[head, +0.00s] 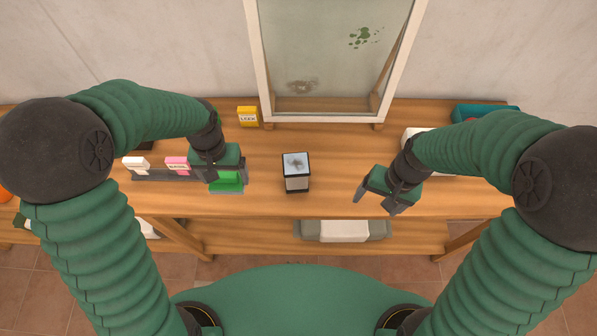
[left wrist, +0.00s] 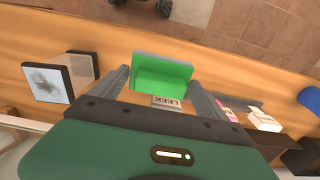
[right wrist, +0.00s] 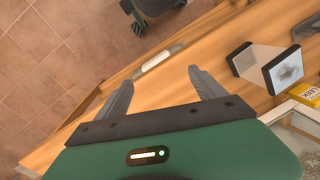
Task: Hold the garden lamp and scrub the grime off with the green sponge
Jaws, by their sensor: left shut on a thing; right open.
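The garden lamp (head: 297,183) stands upright near the middle of the wooden bench, with a dark grey smudge on its pale top panel. It also shows in the left wrist view (left wrist: 82,66) and in the right wrist view (right wrist: 258,60). My left gripper (head: 228,180) is shut on the green sponge (head: 228,186), left of the lamp. The sponge sits between the fingers in the left wrist view (left wrist: 163,80). My right gripper (head: 376,206) is open and empty, to the right of the lamp and apart from it.
A dark rack (head: 150,175) with white and pink packets lies left of the lamp. A yellow leek packet (head: 248,116) stands behind. A framed glass pane (head: 330,60) with green and brown stains stands at the back. The bench (head: 325,165) is clear around the lamp.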

